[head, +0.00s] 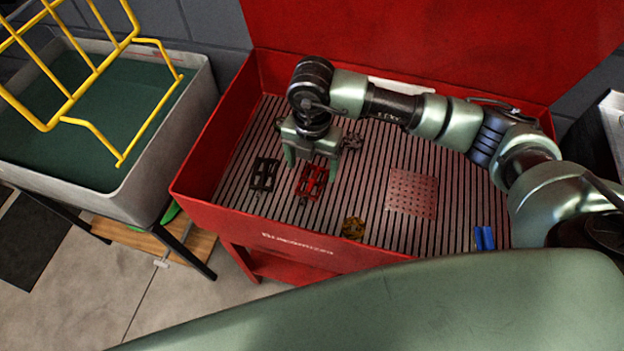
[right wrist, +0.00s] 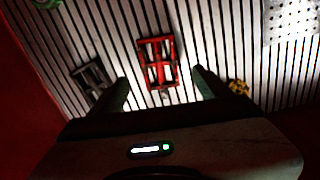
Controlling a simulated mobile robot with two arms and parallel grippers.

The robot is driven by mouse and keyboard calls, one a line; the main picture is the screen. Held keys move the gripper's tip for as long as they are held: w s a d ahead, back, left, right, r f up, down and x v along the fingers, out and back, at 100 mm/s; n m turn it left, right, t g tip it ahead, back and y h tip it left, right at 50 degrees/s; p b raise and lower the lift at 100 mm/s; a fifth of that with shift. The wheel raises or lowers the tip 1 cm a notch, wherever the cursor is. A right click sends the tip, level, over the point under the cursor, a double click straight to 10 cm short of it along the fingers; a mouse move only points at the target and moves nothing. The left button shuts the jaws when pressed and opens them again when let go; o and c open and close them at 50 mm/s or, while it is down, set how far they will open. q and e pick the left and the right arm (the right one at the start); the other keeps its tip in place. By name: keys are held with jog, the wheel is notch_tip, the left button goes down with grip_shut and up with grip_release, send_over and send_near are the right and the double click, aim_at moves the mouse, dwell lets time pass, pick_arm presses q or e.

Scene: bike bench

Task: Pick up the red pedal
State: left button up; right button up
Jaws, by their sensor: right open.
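The red pedal (head: 312,183) lies on the slatted floor of the red bench tray (head: 205,181). In the right wrist view the red pedal (right wrist: 158,62) lies beyond the fingertips and between their lines, not touched. My right gripper (head: 308,160) is open and empty, pointing down above and just behind the pedal. Its two fingers also show in the right wrist view (right wrist: 160,88), spread apart. A black pedal (head: 264,174) lies left of the red one; it also shows in the right wrist view (right wrist: 92,78), close to the left finger. My left gripper is not in view.
A grey part (head: 352,142) lies right of the gripper. A brass-coloured cog-like part (head: 353,228) lies near the front wall. A perforated reddish plate (head: 412,193) and blue pieces (head: 484,238) lie to the right. A grey basin (head: 190,125) with a yellow rack (head: 75,95) stands left.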

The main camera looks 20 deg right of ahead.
aim_at(310, 184)
jog(key=shift+s+a+f, duration=0.1)
jog(key=shift+s+f, duration=0.05)
jog(key=shift+f, duration=0.25)
jog(key=f, duration=0.4)
jog(key=shift+a+f+p, duration=0.2)
jog(key=shift+f+p, duration=0.15)
jog(key=shift+s, duration=0.1)
jog(key=c, duration=1.4)
jog(key=shift+c, duration=1)
jog(key=shift+r, duration=0.15)
